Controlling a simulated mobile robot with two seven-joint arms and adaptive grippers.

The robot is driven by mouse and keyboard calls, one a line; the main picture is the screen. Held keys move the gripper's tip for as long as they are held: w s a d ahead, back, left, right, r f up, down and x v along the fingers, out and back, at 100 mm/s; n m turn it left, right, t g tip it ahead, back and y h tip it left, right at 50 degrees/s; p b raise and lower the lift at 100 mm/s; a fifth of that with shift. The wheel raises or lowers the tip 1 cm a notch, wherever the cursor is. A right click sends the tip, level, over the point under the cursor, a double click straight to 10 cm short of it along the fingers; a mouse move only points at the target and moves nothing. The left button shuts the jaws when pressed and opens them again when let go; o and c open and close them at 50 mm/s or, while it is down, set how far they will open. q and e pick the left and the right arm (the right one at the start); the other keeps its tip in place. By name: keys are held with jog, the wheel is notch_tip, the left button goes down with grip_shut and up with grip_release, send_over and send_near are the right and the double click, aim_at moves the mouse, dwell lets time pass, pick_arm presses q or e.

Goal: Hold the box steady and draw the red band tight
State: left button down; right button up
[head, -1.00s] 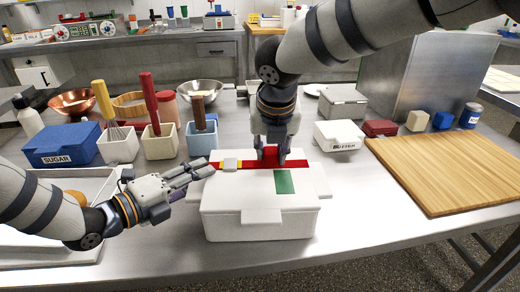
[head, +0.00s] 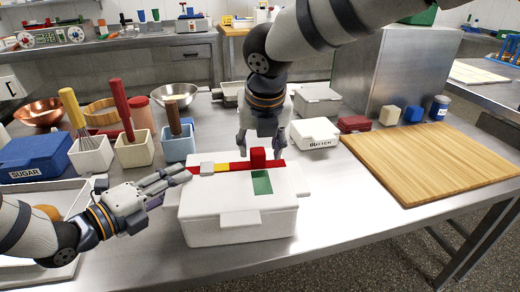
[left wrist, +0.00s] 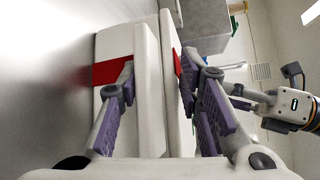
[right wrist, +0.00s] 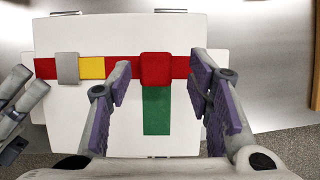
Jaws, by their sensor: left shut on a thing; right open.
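The white lidded box (head: 235,215) sits on the metal table. A red band (head: 237,166) runs across its lid, with a grey buckle (head: 207,168), a yellow section (head: 222,168) and an upright red tab (head: 258,158). In the right wrist view the red tab (right wrist: 156,68) lines up with the green strip (right wrist: 157,110) on the lid. My left gripper (head: 184,177) is shut on the box at its left side; the left wrist view shows a box wall between its fingers. My right gripper (head: 262,150) is open, its fingers on either side of the tab, apart from it.
A wooden board (head: 430,165) lies to the right, and a white butter box (head: 314,132) stands behind the box. Utensil pots (head: 134,148) and a blue sugar box (head: 38,160) stand at the left. A tray (head: 50,235) lies under my left arm.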

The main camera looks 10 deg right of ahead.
pick_arm(q)
jog(key=shift+s+a+f+y, duration=0.1)
jog(key=shift+s+f+y, duration=0.1)
jog(key=shift+f, duration=0.35)
jog(key=shift+s+f+y, duration=0.1)
jog(key=shift+s+f, duration=0.05)
jog(key=shift+f, duration=0.35)
pick_arm(e)
jog(key=v, duration=0.9)
jog(key=shift+s+r, duration=0.25)
jog(key=shift+r, duration=0.05)
pick_arm(q)
jog(key=c, duration=1.2)
grip_release()
jog(key=shift+o, duration=0.7)
jog(key=shift+w, duration=0.15)
jog(key=shift+r, duration=0.2)
pick_arm(e)
jog(key=shift+w, duration=0.1)
pick_arm(q)
jog(key=shift+w+r, duration=0.2)
jog(key=shift+r, duration=0.1)
pick_arm(e)
jog(key=shift+r, duration=0.15)
